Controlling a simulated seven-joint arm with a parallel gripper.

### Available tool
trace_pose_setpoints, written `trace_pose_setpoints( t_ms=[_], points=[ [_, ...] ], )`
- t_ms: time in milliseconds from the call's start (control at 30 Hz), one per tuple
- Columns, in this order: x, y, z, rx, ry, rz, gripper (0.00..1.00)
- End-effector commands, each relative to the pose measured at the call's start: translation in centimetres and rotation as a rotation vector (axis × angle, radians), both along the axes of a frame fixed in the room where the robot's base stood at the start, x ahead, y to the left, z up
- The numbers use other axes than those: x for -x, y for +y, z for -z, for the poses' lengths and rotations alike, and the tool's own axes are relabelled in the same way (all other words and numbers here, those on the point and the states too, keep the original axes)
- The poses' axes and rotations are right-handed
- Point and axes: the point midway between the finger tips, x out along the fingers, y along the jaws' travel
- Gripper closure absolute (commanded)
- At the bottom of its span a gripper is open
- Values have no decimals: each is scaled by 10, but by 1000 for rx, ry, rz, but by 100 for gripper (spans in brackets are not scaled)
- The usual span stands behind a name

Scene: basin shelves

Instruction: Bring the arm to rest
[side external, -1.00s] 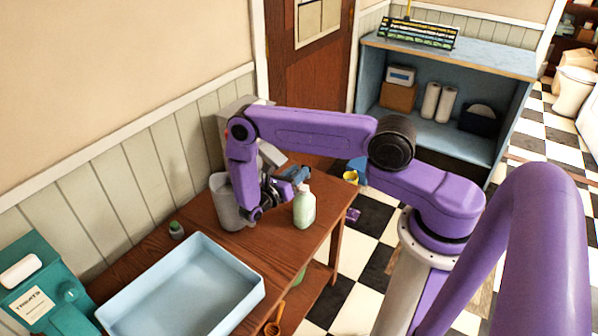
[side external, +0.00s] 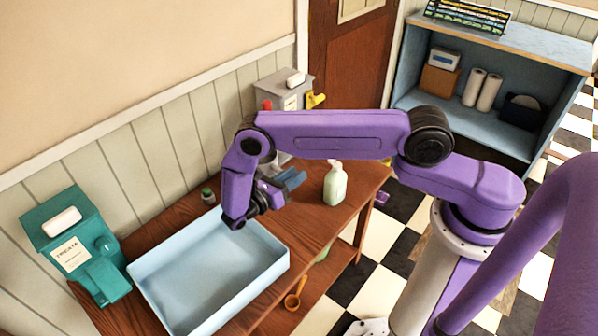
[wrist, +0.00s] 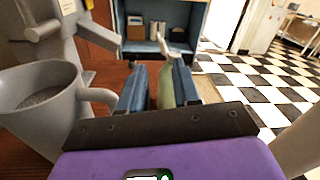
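My gripper (side external: 290,182) is raised over the wooden table, near the far right corner of the blue basin (side external: 275,278). In the wrist view its two blue fingers (wrist: 158,90) stand apart with a gap between them. The gap holds nothing; the pale green pump bottle (wrist: 166,90) shows beyond it. In the side view this bottle (side external: 335,187) stands upright on the table to the right of the fingers, apart from them. A large grey mug (wrist: 40,105) is close at the left in the wrist view; my arm mostly hides it in the side view.
A teal dispenser (side external: 75,245) stands left of the basin, and a small green-capped jar (side external: 207,196) behind it. A grey dispenser (side external: 283,90) is by the wall. A blue shelf unit (side external: 480,130) stands at the back right. The checkered floor (wrist: 255,90) is open there.

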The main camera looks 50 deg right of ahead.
Motion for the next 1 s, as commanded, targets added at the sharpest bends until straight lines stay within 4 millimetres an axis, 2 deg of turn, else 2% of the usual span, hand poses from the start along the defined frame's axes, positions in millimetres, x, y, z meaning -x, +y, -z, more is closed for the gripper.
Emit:
trace_pose_setpoints(
  t_ms=[300,433,600,733,1000],
  points=[
    [0,1,-1,-2,-1,1,68],
    [-3,5,-10,-32,-28,6,68],
    [-6,20,-42,-148,-118,27,68],
    [1,33,-71,-261,-197,49,68],
    [33,53,-126,-507,-348,103,68]
  ],
)
